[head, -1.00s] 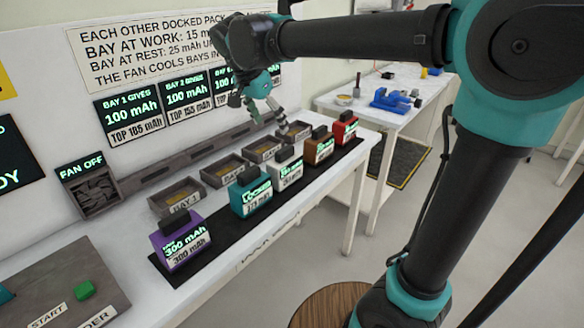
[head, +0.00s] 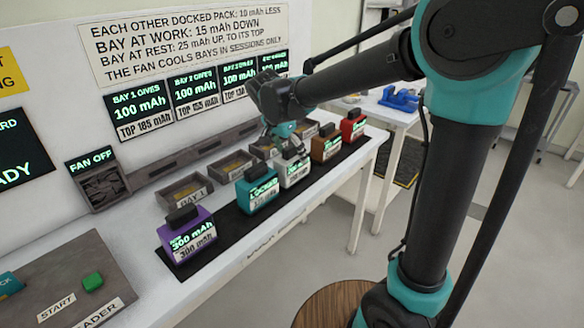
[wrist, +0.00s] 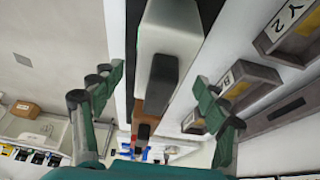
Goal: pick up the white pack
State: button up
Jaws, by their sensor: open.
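The white pack (head: 294,173) stands upright on the black mat, between the teal and brown packs; its top is partly hidden behind my gripper in the head view. In the wrist view the white pack (wrist: 168,32) is at top centre, with its dark handle (wrist: 161,82) reaching down the middle. My gripper (head: 288,150) is open and empty, just over the white pack. In the wrist view its fingers (wrist: 159,78) are spread to the left and right of the handle, apart from it. I cannot tell how far the fingertips are above the pack.
The teal pack (head: 258,190) and brown pack (head: 325,147) flank it closely; the purple pack (head: 187,235) and red pack (head: 353,126) stand at the ends of the mat (head: 228,220). Open bays, one being bay 1 (head: 184,190), line the wall behind. A sign panel rises behind them.

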jog(key=shift+x, duration=0.9)
grip_shut()
